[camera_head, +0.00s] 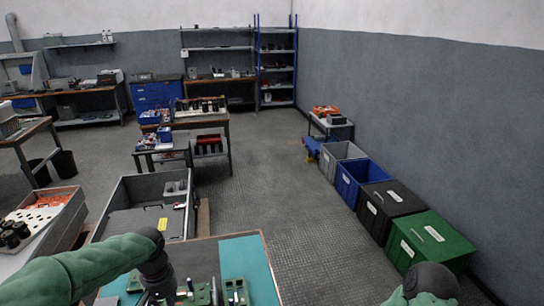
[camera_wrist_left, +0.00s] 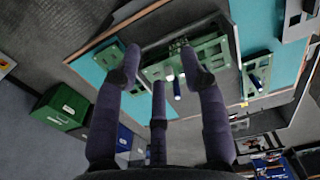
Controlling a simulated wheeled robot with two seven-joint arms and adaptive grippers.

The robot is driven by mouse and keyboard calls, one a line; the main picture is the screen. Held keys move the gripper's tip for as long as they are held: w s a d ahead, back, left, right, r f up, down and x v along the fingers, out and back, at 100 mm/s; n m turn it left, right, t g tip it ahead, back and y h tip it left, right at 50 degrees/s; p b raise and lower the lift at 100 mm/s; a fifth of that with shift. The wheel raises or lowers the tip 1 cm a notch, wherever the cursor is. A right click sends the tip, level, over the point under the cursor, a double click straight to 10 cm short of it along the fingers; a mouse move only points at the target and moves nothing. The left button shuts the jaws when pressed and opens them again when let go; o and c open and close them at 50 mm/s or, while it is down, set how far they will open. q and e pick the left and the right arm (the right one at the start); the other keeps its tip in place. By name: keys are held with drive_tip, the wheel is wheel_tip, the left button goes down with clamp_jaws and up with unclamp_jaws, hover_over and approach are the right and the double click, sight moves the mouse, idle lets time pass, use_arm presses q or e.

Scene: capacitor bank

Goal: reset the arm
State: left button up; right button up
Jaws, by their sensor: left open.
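My left arm comes in from the left in a green sleeve, and my left gripper (camera_head: 163,292) is partly hidden at the bottom edge of the head view. In the left wrist view my left gripper (camera_wrist_left: 160,62) has its dark fingers spread, with nothing held between them. A green board (camera_wrist_left: 184,62) with small pale and dark cylinders shows beyond the fingertips; I cannot tell the gap. Another green board (camera_head: 236,290) stands on the teal work surface (camera_head: 252,254). Only part of my right arm shows at the lower right; its gripper is out of sight.
A grey crate (camera_head: 120,190) stands behind the work surface. A tray (camera_head: 30,262) with black parts is at the left. Grey (camera_head: 340,165), blue (camera_head: 347,190), black (camera_head: 380,222) and green (camera_head: 425,256) bins line the right wall. The floor (camera_head: 290,220) between is clear.

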use_arm(q)
drive_tip(key=d+f+m+h, duration=0.1)
drive_tip(key=d+f, duration=0.2)
drive_tip(key=f, duration=0.2)
drive_tip(key=d+f+h, duration=0.1)
drive_tip(key=d+f, duration=0.2)
drive_tip(key=f, duration=0.3)
drive_tip(key=s+d+f+h, duration=0.1)
drive_tip(key=s+d+f, duration=0.5)
drive_tip(key=s+f, duration=0.2)
drive_tip(key=s+d+f+h, duration=0.1)
drive_tip(key=s+d+f, duration=0.5)
drive_tip(key=f, duration=0.6)
drive_tip(key=s, duration=0.2)
drive_tip(key=shift+s+f+n, duration=0.25)
drive_tip(key=shift+s+n, duration=0.05)
drive_tip(key=shift+s, duration=0.05)
